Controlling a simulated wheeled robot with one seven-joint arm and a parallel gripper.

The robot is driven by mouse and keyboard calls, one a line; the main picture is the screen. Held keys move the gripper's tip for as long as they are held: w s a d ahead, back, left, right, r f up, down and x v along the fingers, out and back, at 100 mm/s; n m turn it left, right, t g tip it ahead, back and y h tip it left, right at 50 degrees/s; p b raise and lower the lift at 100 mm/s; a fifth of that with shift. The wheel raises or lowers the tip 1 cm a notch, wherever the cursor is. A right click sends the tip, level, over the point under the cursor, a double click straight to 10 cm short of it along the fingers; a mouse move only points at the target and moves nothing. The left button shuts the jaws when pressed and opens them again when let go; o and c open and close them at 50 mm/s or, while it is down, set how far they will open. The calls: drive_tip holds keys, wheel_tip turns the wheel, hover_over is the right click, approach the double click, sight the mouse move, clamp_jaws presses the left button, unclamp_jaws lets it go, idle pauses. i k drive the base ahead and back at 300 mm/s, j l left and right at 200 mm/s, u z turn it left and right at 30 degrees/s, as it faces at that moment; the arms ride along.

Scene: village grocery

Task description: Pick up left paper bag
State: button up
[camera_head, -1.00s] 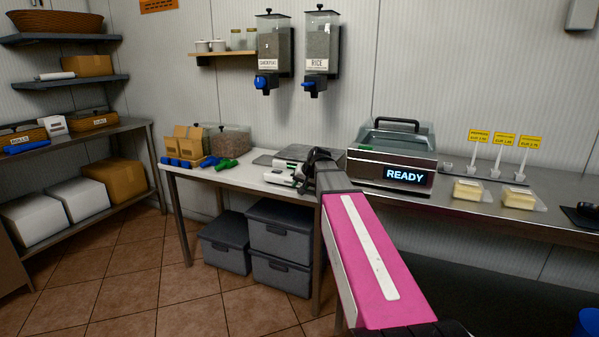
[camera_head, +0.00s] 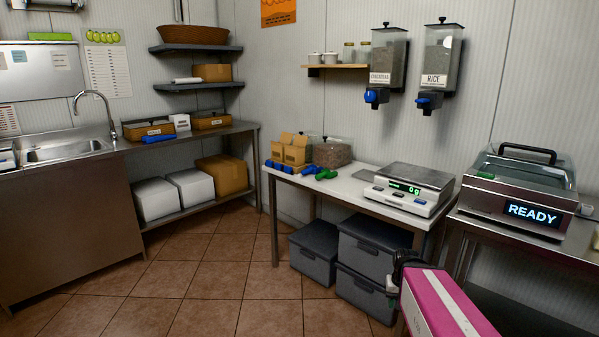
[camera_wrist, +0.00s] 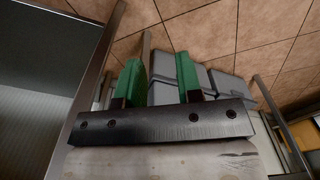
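Two small brown paper bags stand side by side at the back left of the white table (camera_head: 345,187) in the head view. The left paper bag (camera_head: 281,148) is partly behind the right paper bag (camera_head: 297,153). Both look upright and open at the top. My gripper (camera_wrist: 158,68) shows in the wrist view with its two green fingers apart and nothing between them. It points down toward the floor and grey boxes. In the head view my arm is at the lower right, well away from the bags. No bag can be made out in the wrist view.
Blue and green scoops (camera_head: 326,174) lie in front of the bags. A clear bin (camera_head: 332,154) stands to their right, then a scale (camera_head: 408,188). Grey lidded boxes (camera_head: 367,251) sit under the table. The tiled floor (camera_head: 215,275) to the left is clear.

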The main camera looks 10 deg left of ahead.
sight(277, 148)
drive_tip(key=i+j, duration=0.2)
drive_tip(key=j, duration=0.15)
drive_tip(key=i+j, duration=0.2)
drive_tip(key=j, duration=0.2)
drive_tip(key=i+j, duration=0.15)
drive_tip(key=j, duration=0.2)
drive_tip(key=i+j, duration=0.2)
drive_tip(key=j, duration=0.2)
drive_tip(key=i+j, duration=0.2)
drive_tip(key=j, duration=0.15)
